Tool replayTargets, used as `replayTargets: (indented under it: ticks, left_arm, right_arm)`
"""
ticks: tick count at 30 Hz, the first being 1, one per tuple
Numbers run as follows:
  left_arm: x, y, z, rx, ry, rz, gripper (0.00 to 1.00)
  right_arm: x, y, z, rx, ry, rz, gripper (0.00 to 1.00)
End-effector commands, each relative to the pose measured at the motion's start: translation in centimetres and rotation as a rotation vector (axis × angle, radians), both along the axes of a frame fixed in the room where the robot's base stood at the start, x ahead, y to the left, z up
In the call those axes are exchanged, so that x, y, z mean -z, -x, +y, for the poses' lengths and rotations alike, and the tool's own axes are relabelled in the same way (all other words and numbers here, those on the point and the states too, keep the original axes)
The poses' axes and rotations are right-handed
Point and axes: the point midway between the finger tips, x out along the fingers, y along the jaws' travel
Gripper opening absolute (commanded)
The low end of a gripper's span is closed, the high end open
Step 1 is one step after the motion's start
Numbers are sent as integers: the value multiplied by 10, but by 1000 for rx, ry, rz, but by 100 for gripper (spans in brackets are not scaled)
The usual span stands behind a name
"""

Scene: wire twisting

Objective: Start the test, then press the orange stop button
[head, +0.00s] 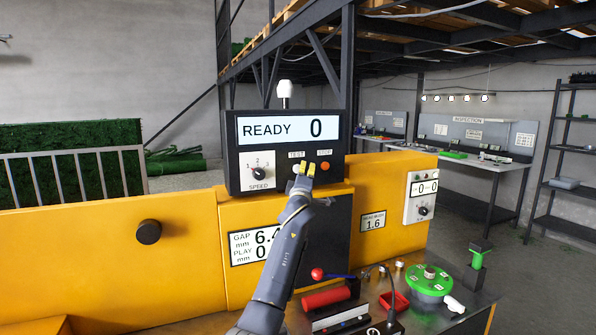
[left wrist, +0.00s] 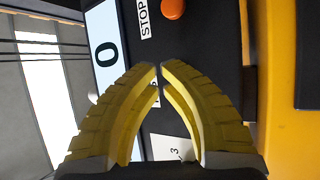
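The black control box (head: 235,150) stands on the yellow machine. Its screen (head: 288,130) reads READY and 0. The orange stop button (head: 325,166) is at the right of its lower panel under a STOP label; it also shows at the top of the left wrist view (left wrist: 172,8). The TEST label (head: 297,154) is just left of it; the button below it is hidden behind my gripper. My left gripper (head: 307,168) is in front of the panel, left of the stop button. Its yellow fingertips (left wrist: 160,68) nearly meet, with nothing visible between them. My right gripper is out of view.
A speed knob (head: 259,173) is left of the buttons, and an unlit white lamp (head: 284,89) tops the box. A black knob (head: 148,231) projects from the yellow panel. A green round fixture (head: 429,283) and a red tray (head: 394,303) sit on the bench at lower right.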

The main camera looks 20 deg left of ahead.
Motion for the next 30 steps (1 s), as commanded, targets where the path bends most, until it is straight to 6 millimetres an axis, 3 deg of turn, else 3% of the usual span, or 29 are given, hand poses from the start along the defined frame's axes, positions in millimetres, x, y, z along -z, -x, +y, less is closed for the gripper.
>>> replayTargets:
  ticks: [30]
  left_arm:
    - [0,-8,7,0,0,0,0]
  right_arm:
    - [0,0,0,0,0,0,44]
